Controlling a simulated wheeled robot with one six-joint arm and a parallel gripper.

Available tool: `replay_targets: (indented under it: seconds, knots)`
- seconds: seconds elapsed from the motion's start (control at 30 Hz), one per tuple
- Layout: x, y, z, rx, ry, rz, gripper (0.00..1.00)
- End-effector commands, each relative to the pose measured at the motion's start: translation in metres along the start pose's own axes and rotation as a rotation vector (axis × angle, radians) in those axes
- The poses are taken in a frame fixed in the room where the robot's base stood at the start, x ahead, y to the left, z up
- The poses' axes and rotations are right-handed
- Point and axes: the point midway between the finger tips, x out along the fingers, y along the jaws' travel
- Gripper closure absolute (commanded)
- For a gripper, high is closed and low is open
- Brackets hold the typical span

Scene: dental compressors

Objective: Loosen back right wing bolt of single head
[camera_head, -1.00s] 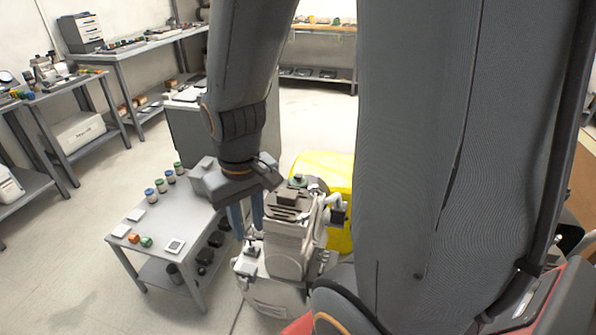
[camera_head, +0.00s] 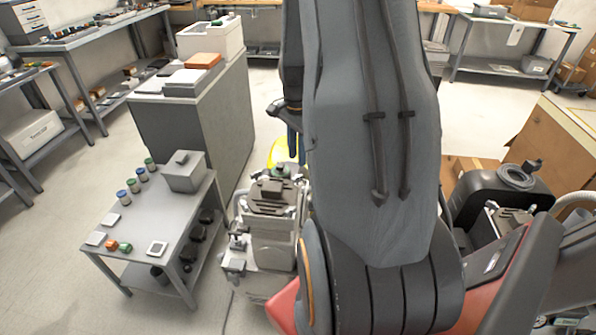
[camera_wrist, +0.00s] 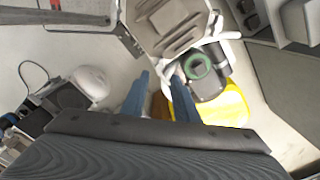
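The single head compressor (camera_head: 270,225) is a beige-grey machine with a ribbed top, standing right of the small table in the head view. Its ribbed head fills the top middle of the wrist view (camera_wrist: 165,22), beside a dark cylinder with a green ring (camera_wrist: 198,65). My gripper (camera_wrist: 160,76) has two blue fingers apart with nothing clearly held between them. The fingertips lie just short of the head's near edge in the wrist picture. In the head view my arm mostly hides the gripper, behind the compressor. I cannot make out the back right wing bolt.
A yellow object (camera_wrist: 228,106) lies below the green-ringed cylinder. A low grey table (camera_head: 150,215) with jars, a box and small parts stands to the left. A grey cabinet (camera_head: 205,125) stands behind it. A black tank (camera_head: 500,195) and cardboard boxes are at right.

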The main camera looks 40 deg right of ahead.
Motion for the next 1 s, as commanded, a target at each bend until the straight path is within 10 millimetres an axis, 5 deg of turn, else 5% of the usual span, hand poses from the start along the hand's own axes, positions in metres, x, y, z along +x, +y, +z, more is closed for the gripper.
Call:
replay_targets:
  seconds: [0.53, 1.0]
  knots:
    - [0.067, 0.002, -0.001, 0.007, -0.002, 0.003, 0.73]
    - [0.076, 0.001, -0.001, 0.006, 0.0, 0.0, 0.76]
